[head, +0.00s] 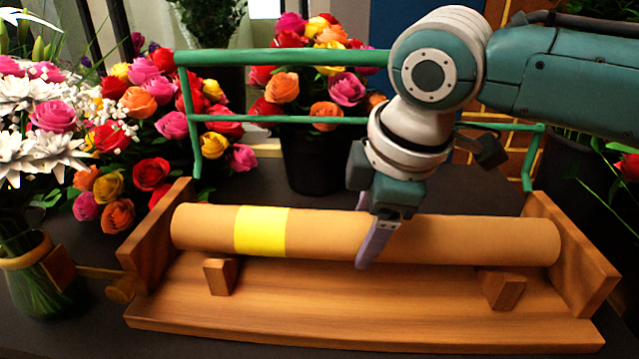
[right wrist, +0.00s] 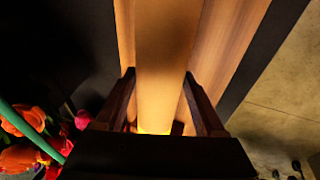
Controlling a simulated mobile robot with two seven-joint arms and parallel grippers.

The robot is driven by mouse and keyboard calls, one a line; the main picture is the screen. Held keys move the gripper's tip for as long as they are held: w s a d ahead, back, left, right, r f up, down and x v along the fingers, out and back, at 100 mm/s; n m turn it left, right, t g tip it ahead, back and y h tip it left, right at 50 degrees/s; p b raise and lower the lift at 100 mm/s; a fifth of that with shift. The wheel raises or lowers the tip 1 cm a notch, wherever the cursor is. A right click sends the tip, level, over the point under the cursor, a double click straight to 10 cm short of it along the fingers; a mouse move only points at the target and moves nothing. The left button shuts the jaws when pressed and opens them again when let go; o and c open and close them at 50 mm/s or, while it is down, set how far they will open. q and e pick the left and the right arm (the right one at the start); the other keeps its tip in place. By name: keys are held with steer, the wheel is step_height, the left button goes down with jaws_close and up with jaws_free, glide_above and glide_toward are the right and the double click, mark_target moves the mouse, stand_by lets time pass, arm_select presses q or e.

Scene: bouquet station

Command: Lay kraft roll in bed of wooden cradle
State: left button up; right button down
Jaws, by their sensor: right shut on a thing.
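The kraft roll (head: 470,240) is a long brown cylinder with a yellow band left of its middle. It lies level, lengthwise between the two end boards of the wooden cradle (head: 350,315), just behind and above the front blocks. I cannot tell whether it touches the bed. My right gripper (head: 368,232) is shut on the roll near its middle, one finger down its front side. In the right wrist view the roll (right wrist: 165,60) runs between the fingers of the gripper (right wrist: 160,85), with the cradle wood (right wrist: 220,45) beside it. My left gripper is not in view.
A green rail frame (head: 280,57) stands behind the cradle. Black buckets of roses (head: 312,160) stand behind it. A glass vase (head: 40,280) with white flowers is at the left, close to a wooden knob (head: 121,290). Dark tabletop shows around the cradle.

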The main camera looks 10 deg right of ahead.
steer(key=shift+r, duration=0.1)
steer(key=shift+c, duration=1.4)
jaws_free()
steer(key=shift+o, duration=1.4)
steer(key=shift+w, duration=0.1)
